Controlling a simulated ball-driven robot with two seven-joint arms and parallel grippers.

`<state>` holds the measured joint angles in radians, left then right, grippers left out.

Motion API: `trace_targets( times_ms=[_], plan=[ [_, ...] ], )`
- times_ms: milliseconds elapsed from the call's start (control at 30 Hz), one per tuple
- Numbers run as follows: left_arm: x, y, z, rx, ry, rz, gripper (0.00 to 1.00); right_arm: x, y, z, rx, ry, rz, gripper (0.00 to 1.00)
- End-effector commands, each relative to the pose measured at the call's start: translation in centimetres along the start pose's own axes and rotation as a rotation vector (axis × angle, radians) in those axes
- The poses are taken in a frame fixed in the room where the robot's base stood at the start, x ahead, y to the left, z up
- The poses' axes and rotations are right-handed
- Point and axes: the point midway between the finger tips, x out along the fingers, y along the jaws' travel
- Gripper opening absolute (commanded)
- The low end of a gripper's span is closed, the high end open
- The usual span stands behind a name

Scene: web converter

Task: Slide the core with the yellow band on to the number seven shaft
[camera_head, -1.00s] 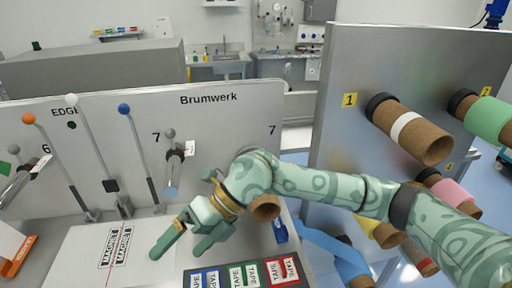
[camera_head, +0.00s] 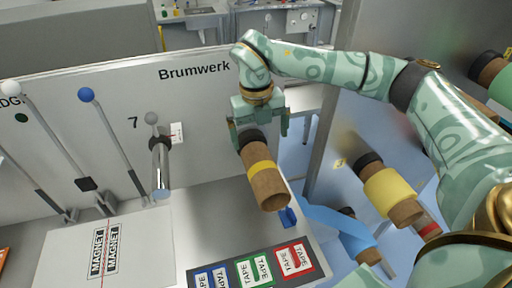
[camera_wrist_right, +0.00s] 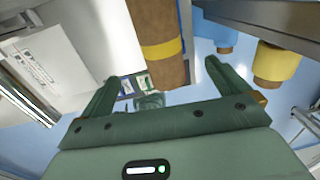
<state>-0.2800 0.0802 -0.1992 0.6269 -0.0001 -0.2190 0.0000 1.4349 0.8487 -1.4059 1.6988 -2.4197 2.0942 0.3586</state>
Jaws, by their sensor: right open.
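The brown core with the yellow band (camera_head: 261,171) sticks out from the Brumwerk panel, with a black collar at its panel end. It appears to sit on a shaft there. The core also fills the upper middle of the right wrist view (camera_wrist_right: 158,45). My right gripper (camera_head: 262,138) is open, with its fingers on either side of the core's collar end. Contact cannot be made out. A bare shaft (camera_head: 161,168) with a white tag beside it stands under the printed 7 (camera_head: 133,123), left of the core. My left gripper is not in view.
Levers with white (camera_head: 11,89) and blue (camera_head: 86,95) knobs stand to the left. Tape cards (camera_head: 254,270) and a magnet board (camera_head: 60,255) lie below. A rack at the right holds other cores, including a yellow one (camera_head: 389,193).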

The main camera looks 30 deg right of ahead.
Motion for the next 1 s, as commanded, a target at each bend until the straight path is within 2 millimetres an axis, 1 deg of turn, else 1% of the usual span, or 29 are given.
trace_targets(
  times_ms=[200,267,367,500,600,700,800,1000],
  plan=[
    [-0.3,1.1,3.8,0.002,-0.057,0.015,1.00,5.0,0.2,0.3,-0.002,0.011,-0.001,1.00],
    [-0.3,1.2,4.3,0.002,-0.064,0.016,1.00,6.5,0.2,0.3,-0.002,0.011,-0.001,1.00],
    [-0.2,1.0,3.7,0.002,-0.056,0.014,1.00,8.9,0.2,0.2,-0.002,0.011,-0.001,1.00],
    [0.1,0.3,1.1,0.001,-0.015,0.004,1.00,11.8,0.2,0.2,-0.002,0.010,0.000,1.00],
    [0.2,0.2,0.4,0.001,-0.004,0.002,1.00,13.4,0.2,0.2,-0.002,0.009,0.000,1.00],
    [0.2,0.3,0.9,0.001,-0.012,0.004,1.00,14.4,0.2,0.3,-0.002,0.007,0.000,1.00],
    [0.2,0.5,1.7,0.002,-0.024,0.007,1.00,15.0,0.2,0.3,-0.002,0.007,0.000,1.00],
    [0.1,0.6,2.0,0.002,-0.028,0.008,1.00,15.2,0.2,0.3,-0.003,0.006,0.001,1.00]
  ],
)
